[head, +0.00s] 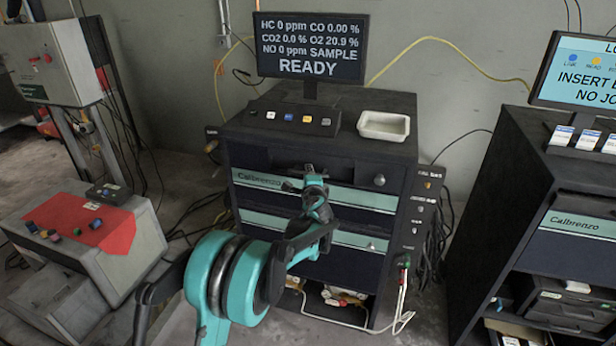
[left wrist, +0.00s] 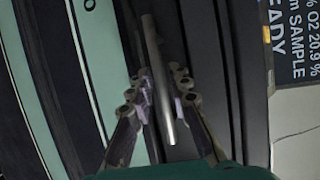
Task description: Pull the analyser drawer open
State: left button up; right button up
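The analyser is a dark cabinet (head: 245,135) with teal stripes, and its screen (head: 310,45) reads READY. Its upper drawer (head: 365,198), marked Calbrenzo, looks shut. My left gripper (head: 312,178) is at that drawer's front, left of centre, and its arm hides part of the front. In the left wrist view, a grey handle bar (left wrist: 160,90) runs between the two fingers of my left gripper (left wrist: 160,88). The fingers stand apart on either side of the bar, with small gaps that look clear. My right gripper is not in view.
A button box (head: 295,118) and a white tray (head: 383,126) sit on top of the cabinet. A second dark cabinet (head: 480,210) stands at right, and a grey roller unit (head: 85,240) at left. Cables hang beside the analyser. Some floor in front is bare.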

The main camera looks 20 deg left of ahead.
pick_arm(q)
jog(key=shift+w, duration=0.1)
grip_shut()
jog(key=s+p, duration=0.1)
jog(key=s, duration=2.2)
jog(key=shift+a, duration=0.4)
jog(key=shift+w, duration=0.1)
grip_release()
